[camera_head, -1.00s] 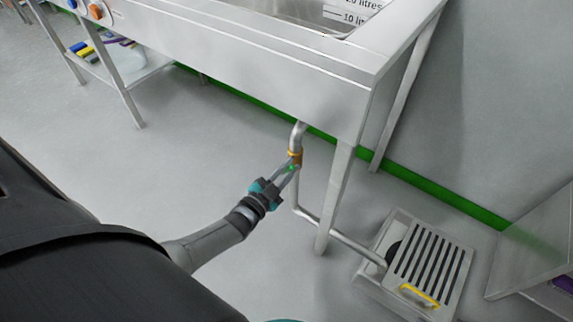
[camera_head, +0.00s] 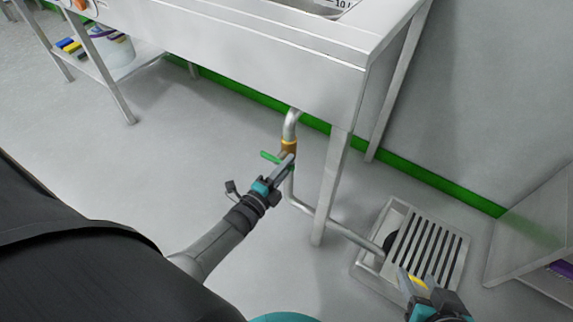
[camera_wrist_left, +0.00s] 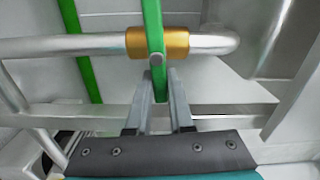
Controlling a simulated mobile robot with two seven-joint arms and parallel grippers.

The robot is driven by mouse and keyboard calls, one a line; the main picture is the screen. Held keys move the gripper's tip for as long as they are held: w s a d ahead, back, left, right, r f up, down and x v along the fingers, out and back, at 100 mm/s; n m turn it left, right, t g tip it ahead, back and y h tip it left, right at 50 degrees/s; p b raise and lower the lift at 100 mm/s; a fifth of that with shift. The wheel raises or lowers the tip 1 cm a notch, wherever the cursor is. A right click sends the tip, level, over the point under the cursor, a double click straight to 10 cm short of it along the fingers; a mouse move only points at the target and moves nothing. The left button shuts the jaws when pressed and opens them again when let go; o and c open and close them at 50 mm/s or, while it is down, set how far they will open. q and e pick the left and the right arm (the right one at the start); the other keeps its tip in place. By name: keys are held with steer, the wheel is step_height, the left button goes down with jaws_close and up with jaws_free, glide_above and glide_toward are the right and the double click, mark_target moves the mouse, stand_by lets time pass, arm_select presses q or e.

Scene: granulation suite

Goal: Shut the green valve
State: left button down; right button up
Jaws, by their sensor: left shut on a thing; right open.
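The green valve's lever (camera_head: 270,157) sticks out to the left of its brass body (camera_head: 289,147) on the drain pipe below the steel sink. In the left wrist view the lever (camera_wrist_left: 152,25) lies crosswise over the brass body (camera_wrist_left: 176,43) and the pipe. My left gripper (camera_head: 287,164) is at the valve. In the left wrist view its fingers (camera_wrist_left: 161,88) are shut on the lower end of the lever. My right gripper (camera_head: 420,280) is open, at the floor drain on the lower right.
The steel sink (camera_head: 290,60) stands above the valve, with a leg (camera_head: 331,190) just right of the pipe. The slotted drain grate (camera_head: 428,245) has a yellow handle (camera_head: 418,282) beside my right gripper. Open floor lies to the left.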

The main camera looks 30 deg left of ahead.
arm_select(q)
steer(key=shift+f+m, duration=0.2)
steer(key=shift+m, duration=0.3)
arm_select(e)
steer(key=shift+w+a+t+y, duration=0.25)
steer(key=shift+a+t+y, duration=0.05)
steer(key=shift+a+t, duration=0.15)
arm_select(q)
steer(key=c, duration=0.8)
jaws_free()
steer(key=shift+s, duration=0.15)
steer(key=s+a+p, duration=0.1)
steer(key=s+p, duration=0.2)
steer(key=s, duration=1.2)
steer(key=shift+p, duration=0.3)
arm_select(e)
steer(key=s+d+f+g+h, duration=0.1)
steer(key=s+d+g+h, duration=0.1)
steer(key=s+d+g, duration=0.2)
steer(key=shift+s+d+f+m+g+h, duration=0.35)
steer(key=shift+d+g, duration=0.2)
steer(key=shift+d, duration=0.2)
